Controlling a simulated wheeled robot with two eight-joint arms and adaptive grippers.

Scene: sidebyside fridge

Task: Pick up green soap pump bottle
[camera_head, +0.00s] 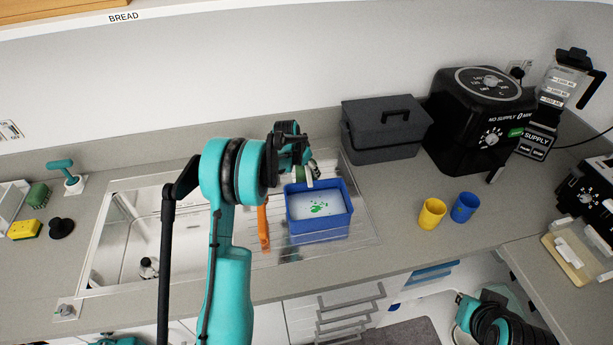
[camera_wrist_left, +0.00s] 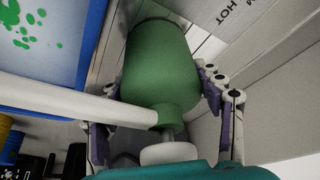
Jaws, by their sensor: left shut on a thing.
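The green soap pump bottle (camera_wrist_left: 158,68) fills the middle of the left wrist view. Its green neck and white pump head (camera_wrist_left: 168,153) point toward the camera, and its pale spout runs off to the left. My left gripper (camera_wrist_left: 160,108) has a finger on each side of the bottle and is shut on it. In the head view the left gripper (camera_head: 302,165) is at the back edge of the blue tub, and the bottle is mostly hidden there. My right gripper is out of view; only part of that arm shows at the lower right.
The blue tub (camera_head: 320,240) with green splotches inside stands close by on the sink's right side. An orange-handled item (camera_head: 263,224) lies left of it. A dark grey box (camera_head: 384,130) stands behind right. Yellow (camera_head: 431,214) and blue (camera_head: 464,208) cups stand farther right.

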